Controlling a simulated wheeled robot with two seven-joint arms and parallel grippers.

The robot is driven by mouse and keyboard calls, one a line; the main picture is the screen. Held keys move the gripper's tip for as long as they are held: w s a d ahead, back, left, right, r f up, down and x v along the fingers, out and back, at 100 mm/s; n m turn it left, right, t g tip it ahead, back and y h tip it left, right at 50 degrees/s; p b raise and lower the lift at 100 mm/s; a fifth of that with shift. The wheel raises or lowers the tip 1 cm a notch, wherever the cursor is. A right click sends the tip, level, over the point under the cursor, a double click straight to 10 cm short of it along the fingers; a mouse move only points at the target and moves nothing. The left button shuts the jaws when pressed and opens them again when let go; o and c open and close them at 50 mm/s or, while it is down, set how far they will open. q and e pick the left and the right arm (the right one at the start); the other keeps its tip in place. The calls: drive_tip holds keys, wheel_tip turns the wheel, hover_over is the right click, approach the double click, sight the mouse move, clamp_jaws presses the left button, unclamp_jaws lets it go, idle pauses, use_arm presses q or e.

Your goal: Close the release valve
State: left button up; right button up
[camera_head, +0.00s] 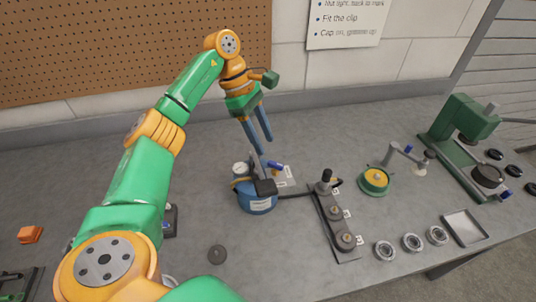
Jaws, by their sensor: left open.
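A round blue pot (257,205) with a black block on top and a white-faced gauge (240,169) stands mid-bench in the head view. A small blue lever (275,164) shows just behind it; it may be the release valve, but its setting is too small to tell. My left gripper (258,146) points down above and behind the pot. Its two blue fingers are apart with nothing between them. The fingertips are close to the gauge and lever in the picture; whether they touch anything I cannot tell. My right gripper is out of view.
A dark plate with a black-knobbed lever (326,176) stands right of the pot. Further right are a yellow-topped green pot (374,180), several metal rings (412,242), a shallow tray (464,228) and a green press (463,122). The back-wall side is mostly clear.

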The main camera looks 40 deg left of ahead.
sight(277, 163)
use_arm(q)
drive_tip(key=x, duration=0.2)
drive_tip(key=p+x, duration=0.1)
drive_tip(key=x, duration=0.3)
drive_tip(key=shift+w+d, duration=0.4)
drive_tip(key=shift+f, duration=0.2)
drive_tip(key=shift+s, duration=0.15)
clamp_jaws()
